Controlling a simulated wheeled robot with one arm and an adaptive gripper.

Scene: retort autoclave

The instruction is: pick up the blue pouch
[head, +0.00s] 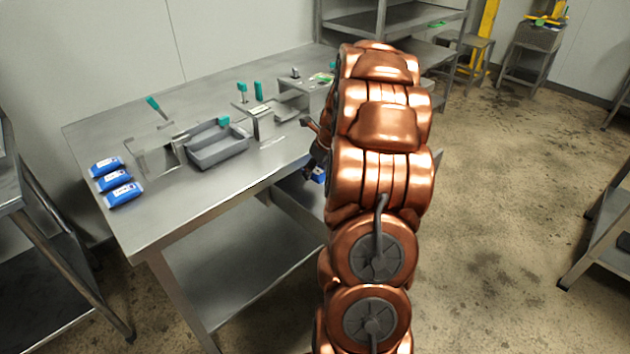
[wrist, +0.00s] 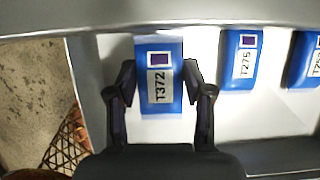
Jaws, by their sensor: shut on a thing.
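A blue pouch (wrist: 173,99) with a white label reading T372 is between the two dark fingers of my gripper (wrist: 159,78) in the wrist view. The fingers are shut on its sides. In the head view my arm hides most of the gripper; a small blue patch (head: 319,175) shows beside it near the table's front edge. Two more blue pouches lie to the right in the wrist view, one marked T275 (wrist: 239,62) and one partly cut off (wrist: 303,60). In the head view, three blue pouches (head: 115,180) lie in a row at the table's left end.
The steel table (head: 165,225) carries a grey tray (head: 218,150) and metal fixtures with green handles (head: 258,92). A shelf rack (head: 395,18) stands behind. Another steel table (head: 12,185) is at the left edge. The floor (head: 510,200) to the right is open.

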